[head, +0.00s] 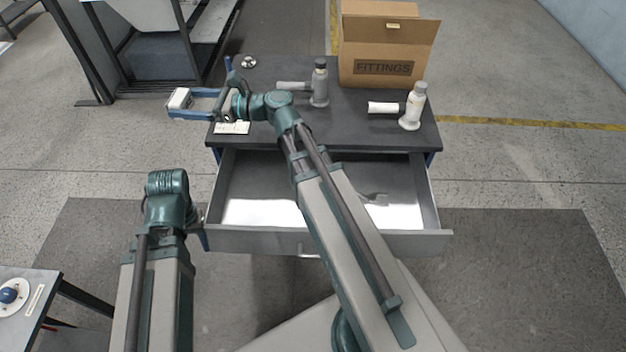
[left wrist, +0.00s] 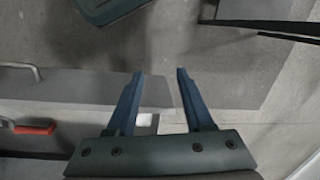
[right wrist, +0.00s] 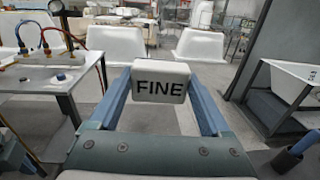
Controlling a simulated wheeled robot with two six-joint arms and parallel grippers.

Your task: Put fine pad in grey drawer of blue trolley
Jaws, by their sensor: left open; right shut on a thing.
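The fine pad (right wrist: 160,82) is a white block marked FINE, clamped between the blue fingers of my right gripper (head: 180,103). In the head view the pad (head: 179,97) is held out past the left edge of the blue trolley's dark top (head: 275,75). The trolley's grey drawer (head: 262,185) is pulled open, partly hidden by my right arm. My left gripper (left wrist: 158,75) is open with nothing between its fingers. In the head view it is mostly hidden behind its own wrist, close to the drawer's front left corner.
On the trolley top are a cardboard FITTINGS box (head: 385,50), a grey bottle-like tool (head: 320,85), a white one (head: 412,105), a white card (head: 232,128) and a small round item (head: 249,62). A side table (head: 25,290) stands lower left.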

